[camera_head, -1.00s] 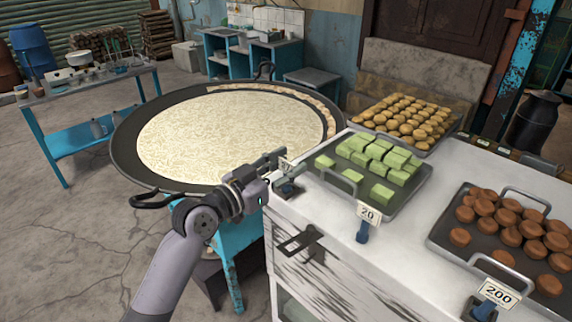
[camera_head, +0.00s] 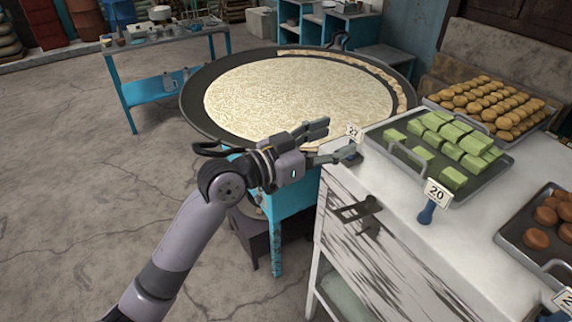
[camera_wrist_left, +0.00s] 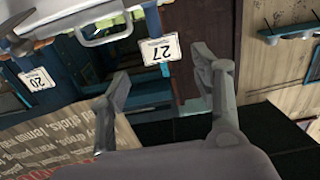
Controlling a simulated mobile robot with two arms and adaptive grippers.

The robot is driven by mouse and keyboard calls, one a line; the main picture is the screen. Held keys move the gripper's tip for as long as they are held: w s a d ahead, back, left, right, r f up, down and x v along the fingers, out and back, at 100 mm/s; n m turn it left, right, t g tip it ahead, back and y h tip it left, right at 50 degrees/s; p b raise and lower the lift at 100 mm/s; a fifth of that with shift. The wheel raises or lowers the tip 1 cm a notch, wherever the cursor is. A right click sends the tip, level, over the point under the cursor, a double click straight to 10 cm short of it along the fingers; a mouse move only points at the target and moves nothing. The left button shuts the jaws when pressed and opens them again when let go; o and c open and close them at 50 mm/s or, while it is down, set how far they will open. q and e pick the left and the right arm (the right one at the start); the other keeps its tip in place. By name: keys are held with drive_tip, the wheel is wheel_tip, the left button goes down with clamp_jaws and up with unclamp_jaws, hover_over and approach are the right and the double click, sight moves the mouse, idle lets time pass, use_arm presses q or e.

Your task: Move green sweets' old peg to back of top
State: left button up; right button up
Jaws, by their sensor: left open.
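The green sweets (camera_head: 454,180) sit on a dark tray (camera_head: 485,186) on the white counter. Two price pegs stand by this tray. One carries the tag 27 (camera_head: 354,132) at the counter's left corner; its base is partly hidden by my gripper. The other is a blue peg (camera_head: 427,213) with the tag 20 (camera_head: 437,192) at the front edge. My left gripper (camera_head: 326,143) is open just left of the 27 peg, fingers pointing at it. In the left wrist view the 27 tag (camera_wrist_left: 159,49) shows beyond and between the open fingertips. My right gripper is out of view.
A large pan (camera_head: 215,120) of pale strands stands left of the counter. Trays of yellow sweets (camera_head: 490,105) and brown sweets (camera_head: 548,215) flank the green ones. A drawer handle (camera_head: 360,208) juts from the counter's front. Bare white top (camera_head: 400,190) shows before the green tray.

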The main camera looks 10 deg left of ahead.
use_arm(q)
drive_tip(key=b+v, duration=0.3)
drive_tip(key=v, duration=0.8)
drive_tip(key=shift+w, duration=0.1)
